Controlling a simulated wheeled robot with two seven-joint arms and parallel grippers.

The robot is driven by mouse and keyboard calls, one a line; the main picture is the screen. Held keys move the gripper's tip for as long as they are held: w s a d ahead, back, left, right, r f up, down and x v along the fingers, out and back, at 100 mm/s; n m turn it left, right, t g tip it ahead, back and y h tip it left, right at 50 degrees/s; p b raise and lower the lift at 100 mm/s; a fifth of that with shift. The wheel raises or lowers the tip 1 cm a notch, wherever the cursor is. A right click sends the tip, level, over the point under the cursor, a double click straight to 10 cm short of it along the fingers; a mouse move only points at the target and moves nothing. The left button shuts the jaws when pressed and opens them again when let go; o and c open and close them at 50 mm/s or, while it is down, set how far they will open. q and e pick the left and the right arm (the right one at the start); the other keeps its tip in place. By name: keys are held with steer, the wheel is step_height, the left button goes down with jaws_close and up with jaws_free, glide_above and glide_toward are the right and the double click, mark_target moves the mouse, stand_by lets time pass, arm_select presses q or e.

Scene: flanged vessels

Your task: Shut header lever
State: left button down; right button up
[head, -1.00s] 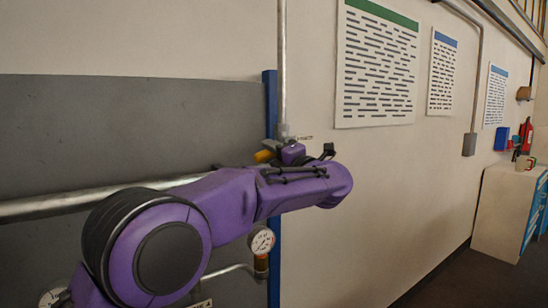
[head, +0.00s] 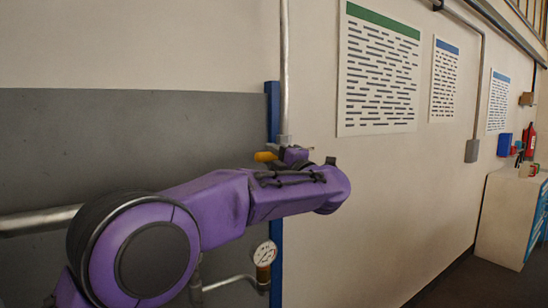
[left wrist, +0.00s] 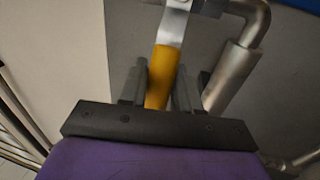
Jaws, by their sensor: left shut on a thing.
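The header lever (left wrist: 163,78) has a yellow grip on a pale metal arm. In the left wrist view its grip stands between the two dark fingers of my left gripper (left wrist: 158,88), which is shut on it. In the head view a short yellow end of the lever (head: 265,156) sticks out left of my left gripper (head: 292,154), near the foot of a vertical grey pipe (head: 284,70). My wrist and arm hide most of the valve there. My right gripper is not in view.
A grey panel (head: 130,135) with a blue post (head: 273,112) stands behind my arm. A pressure gauge (head: 264,253) sits below my forearm. A horizontal pipe (head: 40,221) runs behind my elbow. A cabinet (head: 507,215) stands far right; the wall between has posters.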

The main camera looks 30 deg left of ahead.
arm_select(q)
steer(key=c, duration=1.2)
jaws_free()
steer(key=shift+r, duration=0.15)
steer(key=shift+o, duration=1.3)
steer(key=shift+a, duration=0.1)
steer(key=b+v, duration=0.4)
steer(key=v, duration=0.6)
steer(key=shift+s+d+b, duration=0.15)
steer(key=shift+d+b, duration=0.1)
steer(key=shift+b, duration=0.15)
